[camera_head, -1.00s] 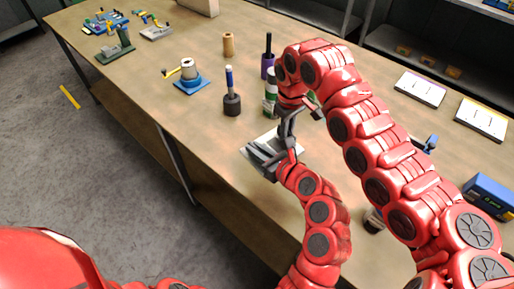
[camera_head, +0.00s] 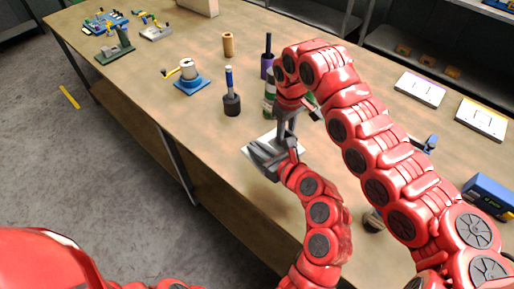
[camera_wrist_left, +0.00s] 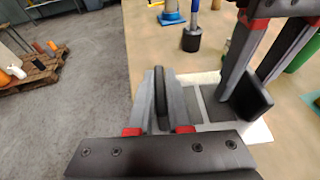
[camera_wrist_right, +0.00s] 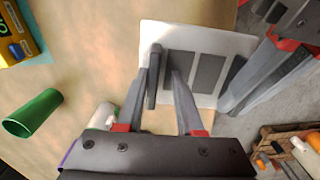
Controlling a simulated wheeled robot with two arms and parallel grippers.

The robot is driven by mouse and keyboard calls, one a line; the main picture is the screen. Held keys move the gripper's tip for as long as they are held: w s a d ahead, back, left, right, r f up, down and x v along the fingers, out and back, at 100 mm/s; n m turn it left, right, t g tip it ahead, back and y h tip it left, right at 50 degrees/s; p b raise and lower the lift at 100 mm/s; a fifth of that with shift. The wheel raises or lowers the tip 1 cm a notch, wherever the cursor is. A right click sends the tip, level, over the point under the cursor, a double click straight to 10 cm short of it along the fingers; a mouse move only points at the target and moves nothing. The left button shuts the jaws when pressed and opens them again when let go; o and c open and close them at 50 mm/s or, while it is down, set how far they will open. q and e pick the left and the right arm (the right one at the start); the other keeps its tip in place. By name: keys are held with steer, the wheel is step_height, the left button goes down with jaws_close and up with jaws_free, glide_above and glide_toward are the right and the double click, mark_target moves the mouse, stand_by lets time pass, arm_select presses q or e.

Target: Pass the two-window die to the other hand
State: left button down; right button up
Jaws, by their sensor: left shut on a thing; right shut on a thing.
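One dark end (camera_wrist_left: 160,100) stands between the fingers of my left gripper (camera_head: 262,155) in the left wrist view. The other dark end (camera_wrist_right: 152,78) is between the fingers of my right gripper (camera_head: 286,138) in the right wrist view. Both grippers are shut on the die, on opposite sides. The right one reaches down from above, the left one from the front. In the head view the grippers hide most of the die.
A white plate (camera_head: 297,147) shows under the grippers. The table's front edge is near.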

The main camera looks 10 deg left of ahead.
steer(key=o, duration=0.5)
steer(key=shift+s+a, duration=0.2)
steer(key=shift+a, duration=0.3)
steer(key=shift+c, duration=0.2)
steer(key=shift+d, duration=0.1)
steer(key=shift+w+d, duration=0.15)
steer(key=shift+d, duration=0.05)
step_height(320, 180, up, 5)
steer(key=shift+w+r, duration=0.1)
steer(key=shift+r, duration=1.15)
